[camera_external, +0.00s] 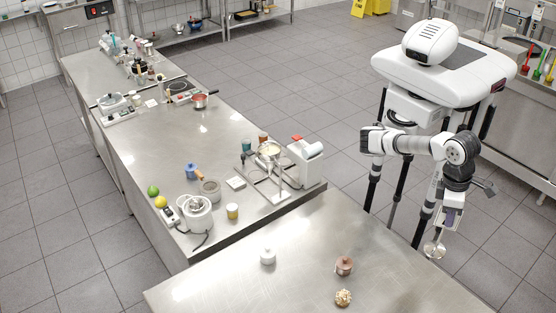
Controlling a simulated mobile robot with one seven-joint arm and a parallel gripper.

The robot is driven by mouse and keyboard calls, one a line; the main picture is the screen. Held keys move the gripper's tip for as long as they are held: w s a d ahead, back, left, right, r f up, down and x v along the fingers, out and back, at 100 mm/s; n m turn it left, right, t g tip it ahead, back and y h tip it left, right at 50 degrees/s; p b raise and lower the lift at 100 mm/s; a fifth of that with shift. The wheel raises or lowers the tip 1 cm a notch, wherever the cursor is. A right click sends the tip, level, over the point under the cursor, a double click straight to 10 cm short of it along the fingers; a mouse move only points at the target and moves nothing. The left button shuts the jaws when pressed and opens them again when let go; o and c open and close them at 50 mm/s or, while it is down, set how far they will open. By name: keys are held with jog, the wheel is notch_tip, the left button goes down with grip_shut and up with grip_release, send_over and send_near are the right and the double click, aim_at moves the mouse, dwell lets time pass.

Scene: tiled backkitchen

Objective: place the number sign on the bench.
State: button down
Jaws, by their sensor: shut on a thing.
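My gripper (455,202) is at the right of the view, pointing down beside the near steel bench. It is shut on the number sign (434,250), which has a round metal base, a thin stem and a small card. The sign hangs to the right of the bench's edge, with its base apart from the steel top. The gripper partly hides the upper part of the sign, and its number is too small to read. The near bench (215,290) has a bare steel top around a few small items.
On the near bench stand a white lidded pot (267,257), a brown pot (344,266) and a small beige knobbly item (343,298). A long steel counter (140,150) behind holds a scale, a mortar, fruit and several appliances. The near bench's left part and right edge are clear.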

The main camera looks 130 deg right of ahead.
jog(key=s+a+f+n+h, duration=0.1)
jog(key=s+f+n, duration=0.2)
jog(key=n, duration=0.7)
jog(key=s+a+f+n+h, duration=0.1)
jog(key=s+a+f+n, duration=0.1)
jog(key=n, duration=0.8)
notch_tip(320, 180, down, 2)
jog(key=shift+s+a+f+g+h, duration=0.1)
jog(key=shift+s+a+g+h, duration=0.25)
jog(key=shift+s, duration=0.45)
jog(key=w+d+r+m+y, duration=0.1)
jog(key=w+r+m, duration=0.1)
jog(key=m, duration=0.5)
jog(key=w+d+r+m+y, duration=0.1)
jog(key=w+r+m, duration=0.1)
jog(key=m, duration=0.5)
jog(key=w+d+r+m+t+y, duration=0.1)
jog(key=w+d+r+m, duration=0.1)
jog(key=m, duration=0.5)
jog(key=shift+w+r, duration=0.3)
jog(key=shift+r, duration=0.2)
jog(key=shift+w+r, duration=0.25)
jog(key=shift+r, duration=0.2)
jog(key=m, duration=0.1)
jog(key=w+d+r+m, duration=0.1)
jog(key=m, duration=0.3)
jog(key=shift+w+d+r+t, duration=0.15)
jog(key=shift+w+r+t, duration=0.05)
jog(key=shift+r+t, duration=0.15)
jog(key=shift+f, duration=0.15)
